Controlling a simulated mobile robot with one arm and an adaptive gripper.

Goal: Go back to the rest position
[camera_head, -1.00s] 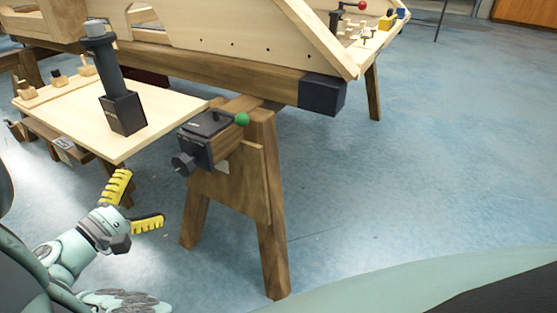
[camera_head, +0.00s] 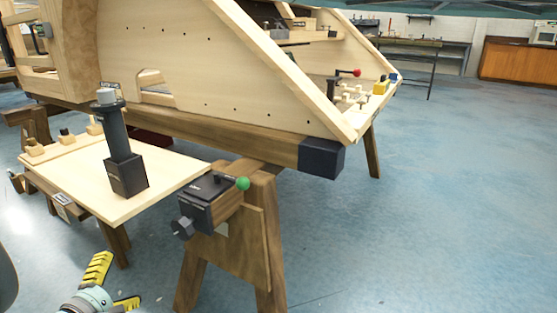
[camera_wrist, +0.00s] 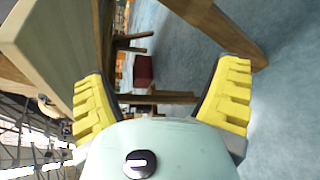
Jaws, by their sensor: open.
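My gripper (camera_head: 112,287) is at the lower left of the head view, with its two yellow ridged fingers spread apart and nothing between them. It hangs in front of and below the light wooden side table, apart from it. In the wrist view my gripper (camera_wrist: 165,95) also shows both fingers wide apart and empty, with the floor and wooden legs beyond.
The side table (camera_head: 165,180) bears a dark post-like tool (camera_head: 118,150) and small wooden pieces. A trestle (camera_head: 235,255) carries a black clamp device (camera_head: 208,203) with a green knob. The large wooden bodyframe (camera_head: 220,80) stands behind. Floor (camera_head: 430,220) at right is clear.

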